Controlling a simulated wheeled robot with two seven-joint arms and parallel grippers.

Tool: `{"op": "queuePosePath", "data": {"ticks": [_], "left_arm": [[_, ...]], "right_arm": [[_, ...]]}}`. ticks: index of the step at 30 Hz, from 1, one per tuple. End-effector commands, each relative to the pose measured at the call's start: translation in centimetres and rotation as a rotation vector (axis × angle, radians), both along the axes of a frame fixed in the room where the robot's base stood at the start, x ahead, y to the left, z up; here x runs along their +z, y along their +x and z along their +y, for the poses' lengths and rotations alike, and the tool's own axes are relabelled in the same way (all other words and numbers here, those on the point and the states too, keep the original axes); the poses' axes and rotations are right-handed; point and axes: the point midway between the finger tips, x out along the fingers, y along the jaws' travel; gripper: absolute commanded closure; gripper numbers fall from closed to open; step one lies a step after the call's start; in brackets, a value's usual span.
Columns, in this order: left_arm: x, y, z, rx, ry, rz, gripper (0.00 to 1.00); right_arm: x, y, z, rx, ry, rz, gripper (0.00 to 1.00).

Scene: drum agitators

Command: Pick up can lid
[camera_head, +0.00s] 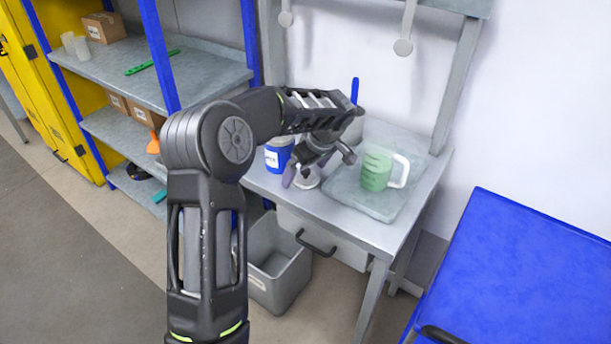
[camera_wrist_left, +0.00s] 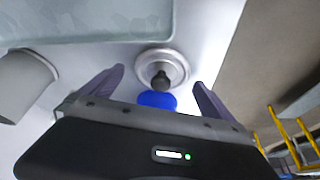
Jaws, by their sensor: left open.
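The can lid (camera_head: 308,180) is a round silver disc with a dark knob, lying on the grey workbench beside the tray. It also shows in the left wrist view (camera_wrist_left: 148,61), knob towards the camera. My left gripper (camera_head: 315,170) is open above the lid and partly covers it in the head view. In the left wrist view its fingers (camera_wrist_left: 159,77) stand on either side of the knob, apart from it. A blue can with a white label (camera_head: 277,157) stands left of the gripper. My right gripper is out of view.
A grey tray (camera_head: 385,209) holds a green jug with a white handle (camera_head: 376,171), right of the lid. A grey bin (camera_head: 278,262) stands on the floor below. Blue-posted shelves (camera_head: 205,80) are at left, and a blue surface (camera_head: 530,270) at right.

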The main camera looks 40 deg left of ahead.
Motion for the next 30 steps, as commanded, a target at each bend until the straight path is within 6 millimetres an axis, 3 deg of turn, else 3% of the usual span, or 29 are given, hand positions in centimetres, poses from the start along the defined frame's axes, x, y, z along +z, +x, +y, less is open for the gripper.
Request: {"op": "queuePosePath", "data": {"ticks": [14,30], "left_arm": [[0.00,-0.02,-0.02,0.000,0.000,0.001,0.01],[0.01,-0.02,-0.01,0.000,0.000,0.001,0.43]], "right_arm": [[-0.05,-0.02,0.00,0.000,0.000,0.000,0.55],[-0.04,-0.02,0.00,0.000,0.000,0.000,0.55]]}}
